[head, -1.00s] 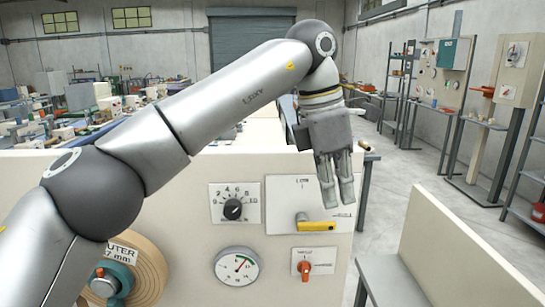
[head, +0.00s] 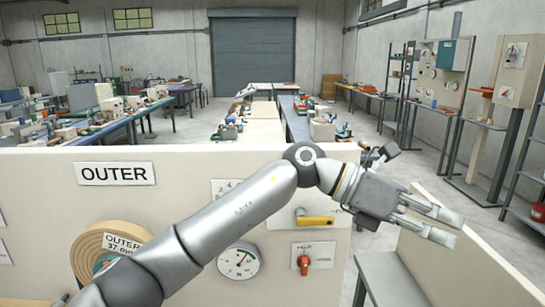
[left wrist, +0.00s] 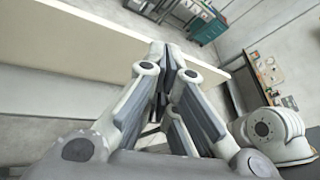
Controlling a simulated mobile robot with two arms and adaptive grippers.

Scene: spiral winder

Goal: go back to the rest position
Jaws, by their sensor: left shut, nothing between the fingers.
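My left gripper (head: 440,224) reaches across the head view from the left and points to the right, over the low cream wall at the right. Its fingers are together and empty; they also show closed in the left wrist view (left wrist: 170,62). The cream panel (head: 165,205) of the winder stands behind the arm. My right gripper is not in view.
The OUTER spool (head: 92,245) sits at the panel's left. A cream side wall (head: 470,270) and a grey bench (head: 385,278) stand at the right, close below the gripper. Workbenches fill the hall behind. The floor (head: 425,165) between them and the right-hand stands is clear.

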